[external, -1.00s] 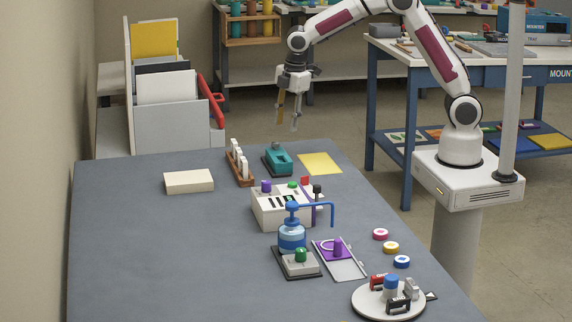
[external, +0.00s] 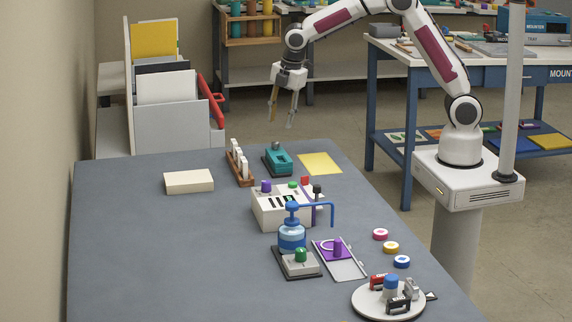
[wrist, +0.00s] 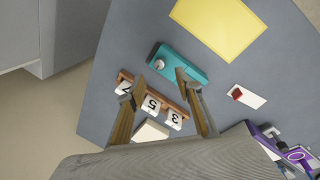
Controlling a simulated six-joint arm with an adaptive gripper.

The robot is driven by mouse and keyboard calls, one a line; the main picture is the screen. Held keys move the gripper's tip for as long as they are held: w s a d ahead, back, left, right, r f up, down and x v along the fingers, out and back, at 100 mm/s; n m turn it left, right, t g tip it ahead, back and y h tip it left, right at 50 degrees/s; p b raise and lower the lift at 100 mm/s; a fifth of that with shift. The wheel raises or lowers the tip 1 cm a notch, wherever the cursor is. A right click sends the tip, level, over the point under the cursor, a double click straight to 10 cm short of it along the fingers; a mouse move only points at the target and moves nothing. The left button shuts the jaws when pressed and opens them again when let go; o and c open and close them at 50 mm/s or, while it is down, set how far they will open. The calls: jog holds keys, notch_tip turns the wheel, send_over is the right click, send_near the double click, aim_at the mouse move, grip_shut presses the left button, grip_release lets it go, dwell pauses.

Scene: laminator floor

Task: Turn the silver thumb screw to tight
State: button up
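A teal device (external: 278,160) stands near the far edge of the table. In the wrist view the teal device (wrist: 186,62) lies beyond my fingers, and a round silver knob (wrist: 158,63), which looks like the thumb screw, sits at its left end. Whether the screw is tight or loose cannot be told. My gripper (external: 281,123) hangs above the far table edge, clear of the device. In the wrist view my gripper (wrist: 159,80) has its two fingers apart with nothing between the tips.
A wooden rack with numbered white tags (external: 238,163) stands left of the teal device. A yellow sheet (external: 320,163) lies to its right. A white box with coloured knobs (external: 283,208) and a blue pump bottle (external: 291,235) stand nearer. The table's left side is mostly clear.

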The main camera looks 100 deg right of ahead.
aim_at(276, 142)
jog(key=shift+w+d+f, duration=0.2)
jog(key=shift+f, duration=1)
jog(key=shift+w+d+f, duration=0.15)
jog(key=shift+f, duration=1)
jog(key=shift+w+d+f, duration=0.2)
jog(key=shift+f, duration=1)
grip_shut()
